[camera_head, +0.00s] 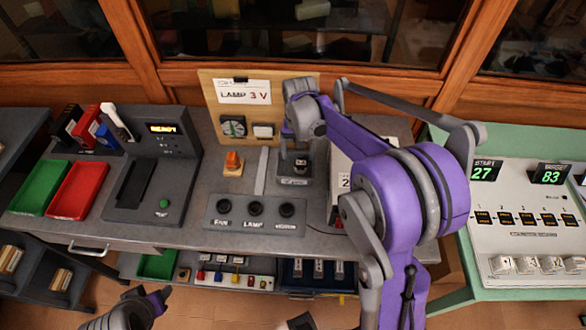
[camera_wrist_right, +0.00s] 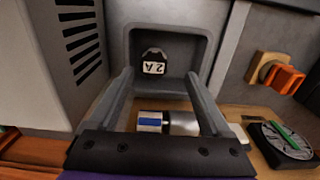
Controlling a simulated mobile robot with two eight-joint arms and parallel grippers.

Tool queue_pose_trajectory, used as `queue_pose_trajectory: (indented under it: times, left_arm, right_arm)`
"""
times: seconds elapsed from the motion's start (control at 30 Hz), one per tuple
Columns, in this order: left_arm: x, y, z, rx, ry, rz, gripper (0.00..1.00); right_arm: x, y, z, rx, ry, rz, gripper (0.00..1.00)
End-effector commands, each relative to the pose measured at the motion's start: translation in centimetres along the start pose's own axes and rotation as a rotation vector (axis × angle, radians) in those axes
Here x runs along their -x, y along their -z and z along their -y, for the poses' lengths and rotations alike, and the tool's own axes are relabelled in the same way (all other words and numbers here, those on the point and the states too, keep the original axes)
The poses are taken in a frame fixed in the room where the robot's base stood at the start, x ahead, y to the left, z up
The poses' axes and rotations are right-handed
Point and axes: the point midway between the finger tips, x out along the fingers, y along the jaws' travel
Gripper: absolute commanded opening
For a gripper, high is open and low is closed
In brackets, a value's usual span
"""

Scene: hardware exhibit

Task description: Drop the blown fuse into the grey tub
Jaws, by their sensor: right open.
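The grey tub (camera_head: 306,182) stands on the bench in front of the upright board. A small black block with a white "2 A" label (camera_wrist_right: 154,67), apparently the fuse, lies inside the tub (camera_wrist_right: 213,40) in the right wrist view. My right gripper (camera_wrist_right: 157,82) is open above the tub, with nothing held between its fingers. In the head view the right gripper (camera_head: 288,134) is partly hidden by its own arm. Part of my left arm, apparently near its gripper (camera_head: 150,300), shows at the bottom left; its jaws cannot be made out.
The wooden board (camera_head: 212,107) behind the tub carries a dial (camera_head: 233,126). An orange switch (camera_head: 233,163) stands left of the tub. A panel with black knobs (camera_head: 255,230) lies in front. A white box (camera_head: 341,160) stands close on the right. Green (camera_head: 40,188) and red trays (camera_head: 78,190) lie far left.

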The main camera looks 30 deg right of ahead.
Motion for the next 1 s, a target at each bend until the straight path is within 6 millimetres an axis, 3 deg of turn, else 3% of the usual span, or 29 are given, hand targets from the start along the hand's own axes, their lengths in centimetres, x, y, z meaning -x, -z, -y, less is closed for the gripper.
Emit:
queue_pose_trajectory:
  times: [0.2, 0.4, 1.0]
  left_arm:
    - [0.3, 0.3, 0.0, 0.0, 0.0, -0.002, 0.5]
    - [0.4, 0.4, 0.0, 0.0, 0.0, -0.003, 0.5]
    - [0.4, 0.4, 0.0, 0.0, 0.0, -0.004, 0.5]
  right_arm:
    - [4.8, 0.0, 0.0, 0.0, 0.0, 0.0, 0.82]
    - [7.6, 0.0, 0.0, 0.0, 0.0, 0.0, 0.82]
    - [8.4, -0.1, 0.0, 0.001, 0.0, -0.001, 0.82]
